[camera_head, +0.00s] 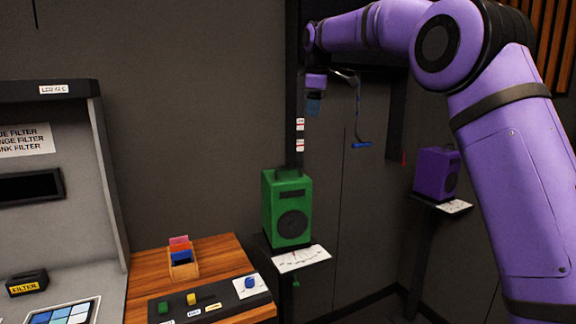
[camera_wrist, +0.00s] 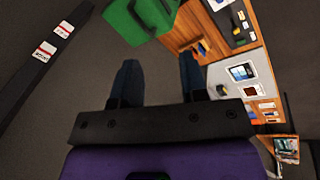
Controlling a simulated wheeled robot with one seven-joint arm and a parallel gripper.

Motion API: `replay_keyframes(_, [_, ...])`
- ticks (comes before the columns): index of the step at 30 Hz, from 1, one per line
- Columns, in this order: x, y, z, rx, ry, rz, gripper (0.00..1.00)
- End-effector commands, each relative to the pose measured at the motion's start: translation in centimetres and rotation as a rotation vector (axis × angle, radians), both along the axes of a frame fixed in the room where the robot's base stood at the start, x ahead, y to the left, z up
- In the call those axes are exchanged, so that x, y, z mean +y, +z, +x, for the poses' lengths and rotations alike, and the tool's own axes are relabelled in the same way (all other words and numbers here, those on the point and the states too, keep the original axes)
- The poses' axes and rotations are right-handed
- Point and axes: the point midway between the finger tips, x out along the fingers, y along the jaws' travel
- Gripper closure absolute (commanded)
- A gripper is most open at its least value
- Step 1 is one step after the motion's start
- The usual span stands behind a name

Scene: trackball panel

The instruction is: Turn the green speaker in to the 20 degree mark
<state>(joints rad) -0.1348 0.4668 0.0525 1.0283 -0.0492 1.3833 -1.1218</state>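The green speaker (camera_head: 287,210) stands upright on a small stand left of my arm in the head view, with its round driver facing front right. A white card with a marked scale (camera_head: 301,259) lies at its front foot; the numbers are too small to read. The speaker's green body (camera_wrist: 140,18) also shows at the top of the wrist view. My gripper (camera_head: 314,106) hangs above and slightly right of the speaker, apart from it. In the wrist view its two dark blue fingers (camera_wrist: 159,68) are spread with nothing between them.
A purple speaker (camera_head: 436,174) stands on another stand at the right, near my arm. A wooden desk (camera_head: 215,262) at lower left holds a black panel (camera_head: 210,302) with a blue ball (camera_head: 250,283) and coloured buttons. A dark post with white labels (camera_head: 300,125) rises behind the green speaker.

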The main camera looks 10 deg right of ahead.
Motion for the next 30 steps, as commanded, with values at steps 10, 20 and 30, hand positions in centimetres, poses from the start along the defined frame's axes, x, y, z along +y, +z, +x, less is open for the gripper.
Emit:
replay_keyframes(10, [2.8,-5.1,7.2,0.034,0.222,-0.051,0.60])
replay_keyframes(20, [4.6,-9.4,10.9,0.054,0.383,-0.083,0.60])
replay_keyframes(30, [4.9,-11.7,11.7,0.061,0.409,-0.088,0.60])
